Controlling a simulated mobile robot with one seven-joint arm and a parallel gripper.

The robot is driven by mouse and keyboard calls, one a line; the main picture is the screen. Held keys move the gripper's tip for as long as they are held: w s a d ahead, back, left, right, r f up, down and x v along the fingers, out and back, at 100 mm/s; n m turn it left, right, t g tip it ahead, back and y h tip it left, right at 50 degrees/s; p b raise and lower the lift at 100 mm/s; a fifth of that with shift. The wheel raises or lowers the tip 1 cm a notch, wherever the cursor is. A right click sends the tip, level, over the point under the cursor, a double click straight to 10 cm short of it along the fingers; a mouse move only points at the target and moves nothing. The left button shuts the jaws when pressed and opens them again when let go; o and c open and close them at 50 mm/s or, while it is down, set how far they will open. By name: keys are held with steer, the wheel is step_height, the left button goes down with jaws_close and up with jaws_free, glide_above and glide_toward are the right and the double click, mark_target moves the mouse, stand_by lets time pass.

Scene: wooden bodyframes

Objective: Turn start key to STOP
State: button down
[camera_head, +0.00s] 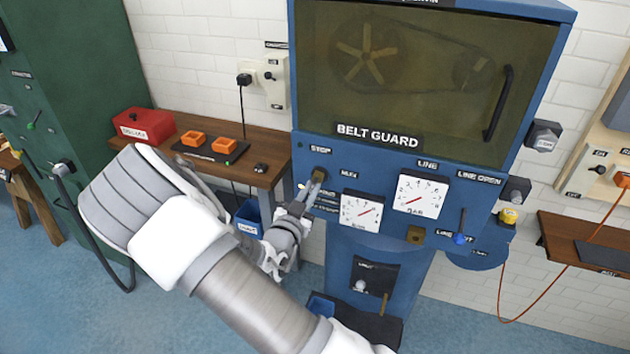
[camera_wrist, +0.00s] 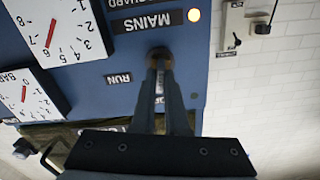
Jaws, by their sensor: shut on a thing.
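The start key (camera_head: 318,175) is on the blue machine's front panel, below the STOP label (camera_head: 320,150) and left of the RUN label (camera_head: 349,172). In the wrist view the brownish key head (camera_wrist: 159,53) shows at the fingertips, near the RUN label (camera_wrist: 118,78). My gripper (camera_head: 308,190) reaches up to it from the lower left. In the wrist view my gripper (camera_wrist: 159,72) has its two dark fingers closed around the key. The fingers hide much of the key, so its exact angle is hard to tell.
Two white dials (camera_head: 361,211) (camera_head: 422,194) sit right of the key. A lit lamp (camera_wrist: 193,16) is beside the MAINS label (camera_wrist: 147,20). The belt guard (camera_head: 420,75) is above. A wooden bench (camera_head: 190,150) with a red box (camera_head: 143,124) stands left.

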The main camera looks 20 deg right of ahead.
steer(key=shift+r+n+p, duration=0.1)
steer(key=shift+n+p, duration=0.25)
steer(key=shift+n, duration=0.85)
steer(key=c, duration=0.8)
jaws_free()
steer(key=shift+c, duration=0.2)
